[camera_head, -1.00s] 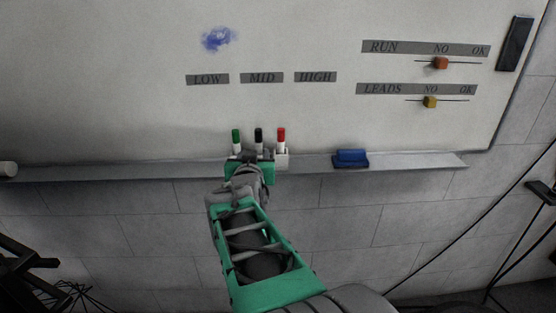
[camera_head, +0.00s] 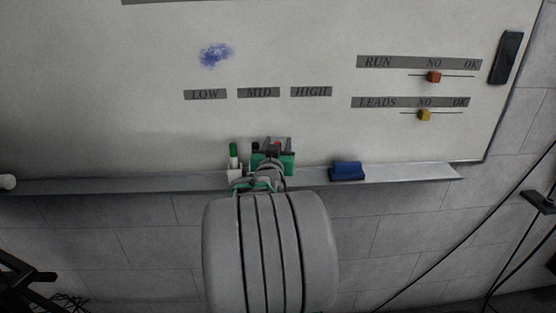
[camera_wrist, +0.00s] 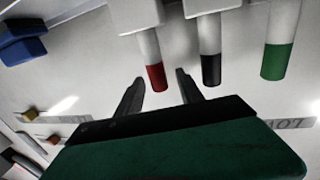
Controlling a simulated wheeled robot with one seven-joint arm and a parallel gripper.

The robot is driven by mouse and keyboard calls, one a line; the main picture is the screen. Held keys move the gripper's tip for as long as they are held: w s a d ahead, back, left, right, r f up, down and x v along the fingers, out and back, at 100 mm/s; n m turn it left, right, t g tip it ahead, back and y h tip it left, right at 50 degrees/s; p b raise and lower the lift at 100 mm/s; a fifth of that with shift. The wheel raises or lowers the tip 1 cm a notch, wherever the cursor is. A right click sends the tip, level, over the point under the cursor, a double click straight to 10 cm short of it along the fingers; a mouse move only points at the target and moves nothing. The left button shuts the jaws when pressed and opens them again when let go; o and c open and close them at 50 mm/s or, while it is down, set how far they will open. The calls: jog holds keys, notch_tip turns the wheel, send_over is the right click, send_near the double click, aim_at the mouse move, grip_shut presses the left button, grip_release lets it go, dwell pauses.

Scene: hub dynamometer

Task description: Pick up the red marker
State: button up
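The red marker stands upright in a white holder on the board's ledge. In the wrist view, which looks upside down, its red cap (camera_wrist: 155,77) shows between my two fingertips. My gripper (camera_wrist: 160,78) is open, one finger on each side of the cap, with gaps showing; I cannot tell whether the cap is fully within the fingers' depth. In the head view my gripper (camera_head: 273,146) is over the holder, and only a bit of red cap (camera_head: 278,144) shows. The black marker (camera_wrist: 210,68) is just beyond my right-hand finger in the wrist view.
The green marker (camera_head: 233,153) stands at the left of the holder. A blue eraser (camera_head: 347,171) lies on the ledge (camera_head: 410,173) to the right. The whiteboard behind carries a blue scribble (camera_head: 215,54), labels and two sliders.

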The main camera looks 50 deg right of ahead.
grip_shut()
dwell(0.6)
